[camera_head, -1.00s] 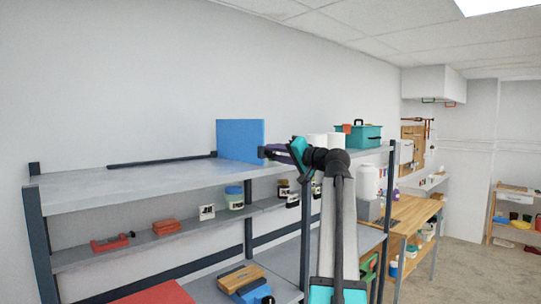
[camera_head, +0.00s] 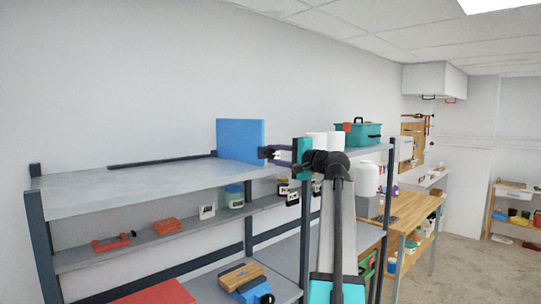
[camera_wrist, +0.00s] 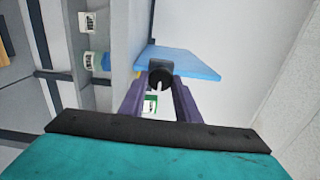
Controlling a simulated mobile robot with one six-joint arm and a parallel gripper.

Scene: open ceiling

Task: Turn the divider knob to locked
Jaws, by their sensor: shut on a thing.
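The blue divider panel (camera_head: 240,140) stands upright on the top shelf. It shows edge-on and tilted in the wrist view (camera_wrist: 180,62). A round black knob (camera_wrist: 161,74) sits at the panel's near side, with a pale mark on its lower part. My gripper (camera_head: 268,153) reaches to the panel's right edge from the right. In the wrist view, its purple fingers lie on both sides of the knob and are shut on it. The fingers hide the knob's sides, and I cannot read a locked or unlocked position.
The grey top shelf (camera_head: 120,190) is clear left of the panel, with a dark bar along its back. White cylinders (camera_head: 320,141) and a teal toolbox (camera_head: 357,134) stand to the right. Jars and clamps sit on the shelf below.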

